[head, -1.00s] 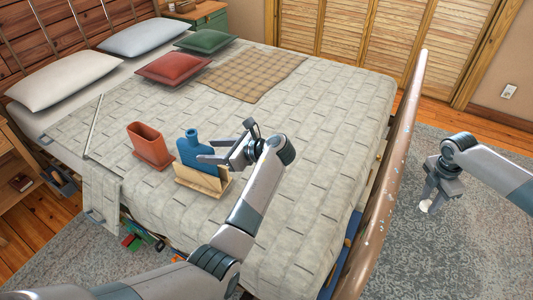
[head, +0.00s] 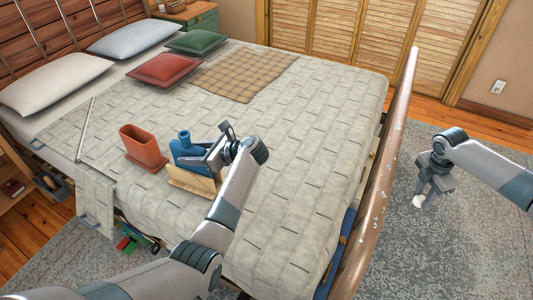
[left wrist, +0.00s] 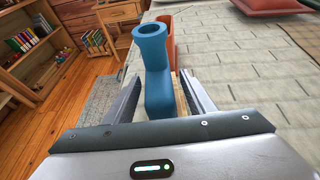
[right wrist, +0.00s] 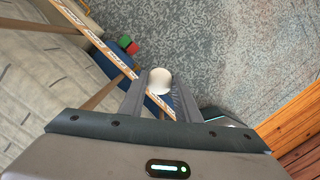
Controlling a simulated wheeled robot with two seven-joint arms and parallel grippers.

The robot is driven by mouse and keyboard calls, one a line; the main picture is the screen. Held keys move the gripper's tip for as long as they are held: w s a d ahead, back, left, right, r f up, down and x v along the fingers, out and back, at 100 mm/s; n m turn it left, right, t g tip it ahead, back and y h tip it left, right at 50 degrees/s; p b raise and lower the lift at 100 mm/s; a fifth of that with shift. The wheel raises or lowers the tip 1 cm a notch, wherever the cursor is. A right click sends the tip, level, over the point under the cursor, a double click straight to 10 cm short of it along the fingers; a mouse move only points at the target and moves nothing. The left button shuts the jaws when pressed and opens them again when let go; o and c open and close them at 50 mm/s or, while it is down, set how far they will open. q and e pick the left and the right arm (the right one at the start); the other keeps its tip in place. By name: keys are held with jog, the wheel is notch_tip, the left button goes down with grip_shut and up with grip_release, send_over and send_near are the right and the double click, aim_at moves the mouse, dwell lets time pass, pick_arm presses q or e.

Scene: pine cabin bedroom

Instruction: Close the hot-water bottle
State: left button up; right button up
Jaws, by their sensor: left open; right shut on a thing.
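The blue hot-water bottle (head: 185,146) stands upright on the bed in a light wooden holder (head: 190,180). Its round mouth (left wrist: 147,30) is uncovered in the left wrist view. My left gripper (head: 197,158) is open at the bottle. In the left wrist view its fingers lie on either side of the blue body; I cannot tell whether they touch it. My right gripper (head: 424,193) is shut on a small white round piece, likely the stopper (head: 418,201), held over the rug beyond the footboard. The piece also shows in the right wrist view (right wrist: 160,78).
A terracotta-coloured open container (head: 143,149) stands just left of the bottle. The wooden footboard rail (head: 385,190) lies between the bed and my right gripper. Pillows and a checked blanket (head: 245,73) lie further back; the quilt's right side is clear.

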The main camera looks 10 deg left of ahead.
aim_at(184, 134)
pick_arm(q)
jog(key=shift+w+a+f, duration=0.15)
jog(key=shift+a+f, duration=0.1)
jog(key=shift+a, duration=0.4)
grip_shut()
jog(key=shift+r, duration=0.1)
notch_tip(184, 134, up, 10)
jog(key=shift+f, duration=0.1)
pick_arm(e)
jog(key=shift+r, duration=0.25)
dwell(0.5)
